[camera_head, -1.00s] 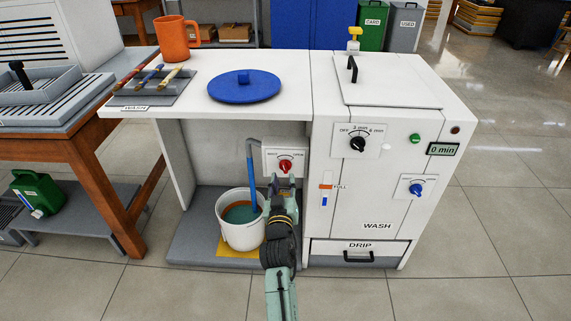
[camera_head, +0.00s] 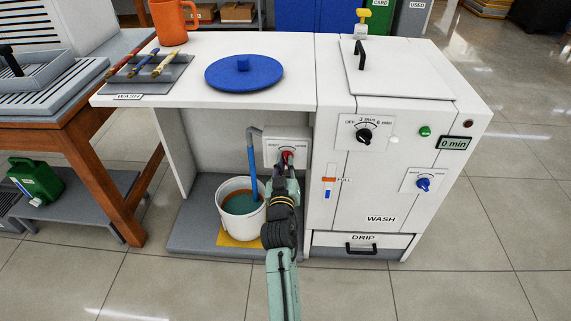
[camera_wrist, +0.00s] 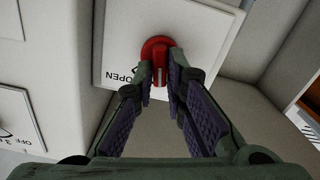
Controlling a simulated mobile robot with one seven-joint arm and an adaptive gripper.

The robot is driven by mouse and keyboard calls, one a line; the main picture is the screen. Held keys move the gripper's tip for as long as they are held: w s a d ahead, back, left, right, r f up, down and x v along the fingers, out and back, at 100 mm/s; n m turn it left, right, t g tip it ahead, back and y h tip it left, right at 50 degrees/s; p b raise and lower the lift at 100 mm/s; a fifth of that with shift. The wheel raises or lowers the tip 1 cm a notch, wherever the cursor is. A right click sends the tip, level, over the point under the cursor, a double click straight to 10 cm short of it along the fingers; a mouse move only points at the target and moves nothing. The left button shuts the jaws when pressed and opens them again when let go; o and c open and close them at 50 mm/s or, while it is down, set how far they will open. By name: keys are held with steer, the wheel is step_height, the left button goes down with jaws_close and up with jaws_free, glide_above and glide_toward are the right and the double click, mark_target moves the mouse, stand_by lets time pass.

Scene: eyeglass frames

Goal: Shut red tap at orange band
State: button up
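The red tap (camera_head: 287,156) is on a white plate (camera_head: 273,150) under the counter; my gripper partly hides it. In the wrist view the red tap (camera_wrist: 160,58) has its handle bar between my fingertips. My gripper (camera_wrist: 159,76) is a little open, with one finger on each side of the bar; I cannot tell whether either touches. A white bucket (camera_head: 241,228) stands below left and holds teal liquid (camera_head: 240,202). An orange band (camera_head: 229,189) shows on its inner wall above the liquid. A blue hose (camera_head: 251,168) reaches down into the bucket.
The wash cabinet (camera_head: 345,215) stands right of the tap, with a black dial (camera_head: 364,136), a blue tap (camera_head: 423,184) and a gauge with orange and blue marks (camera_head: 328,186). The counter (camera_head: 190,85) overhangs the bucket. A blue lid (camera_head: 243,73) lies on top.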

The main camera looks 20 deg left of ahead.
jaws_close()
steer(key=n+p, duration=0.1)
steer(key=n, duration=0.1)
steer(key=shift+r+n, duration=0.1)
steer(key=shift+n, duration=0.3)
steer(key=shift+a+n+p, duration=0.15)
steer(key=shift+n+p, duration=0.75)
steer(key=shift+n, duration=0.7)
steer(key=o, duration=0.5)
jaws_free()
steer(key=shift+f, duration=0.2)
